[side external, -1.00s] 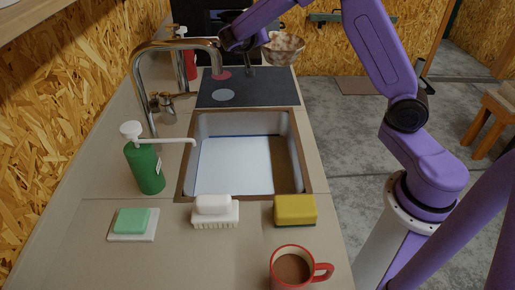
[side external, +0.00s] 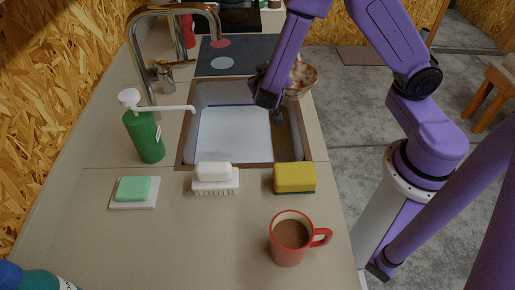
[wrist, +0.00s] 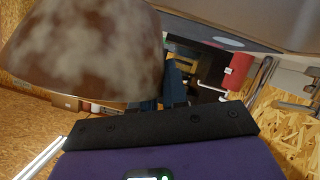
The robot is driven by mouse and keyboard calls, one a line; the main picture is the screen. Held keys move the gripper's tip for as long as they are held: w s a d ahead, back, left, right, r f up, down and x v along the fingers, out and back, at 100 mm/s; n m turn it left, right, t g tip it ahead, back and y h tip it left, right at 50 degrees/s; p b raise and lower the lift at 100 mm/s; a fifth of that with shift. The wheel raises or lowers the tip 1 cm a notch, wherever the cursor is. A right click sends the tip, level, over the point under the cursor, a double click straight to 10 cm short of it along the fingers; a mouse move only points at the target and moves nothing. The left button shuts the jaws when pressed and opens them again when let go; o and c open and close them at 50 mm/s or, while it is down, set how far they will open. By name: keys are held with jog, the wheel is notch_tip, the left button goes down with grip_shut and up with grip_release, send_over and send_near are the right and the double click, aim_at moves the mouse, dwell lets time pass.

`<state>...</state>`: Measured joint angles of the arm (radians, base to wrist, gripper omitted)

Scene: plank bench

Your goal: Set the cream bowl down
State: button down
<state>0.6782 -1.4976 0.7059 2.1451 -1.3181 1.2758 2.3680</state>
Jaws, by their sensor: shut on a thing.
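The cream bowl (side external: 303,77), mottled with brown, is held up at the right edge of the sink, partly hidden behind my purple arm in the side view. It also fills the upper left of the wrist view (wrist: 85,50). My gripper (side external: 277,112) is over the right part of the sink, its fingertips mostly hidden. In the wrist view, its dark fingers (wrist: 173,85) meet the bowl's edge, and it is shut on the bowl. The bowl looks tilted in the wrist view.
The sink (side external: 232,137) lies below. The faucet (side external: 178,9) arches at the back.

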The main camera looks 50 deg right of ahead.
jog(key=shift+s+a+f, duration=0.15)
jog(key=shift+a+f, duration=0.05)
jog(key=shift+f, duration=0.05)
jog(key=w+a+m+g+h, duration=0.1)
jog(key=w+m+g+h, duration=0.1)
jog(key=w+m+g, duration=0.2)
jog(key=shift+w+a+r+g+h, duration=0.3)
jog(key=shift+w+g, duration=0.4)
jog(key=shift+w, duration=1)
jog(key=shift+f, duration=0.1)
notch_tip(320, 180, down, 18)
jog(key=shift+r, duration=0.1)
jog(key=c, duration=1.1)
grip_release()
jog(key=shift+c, duration=0.2)
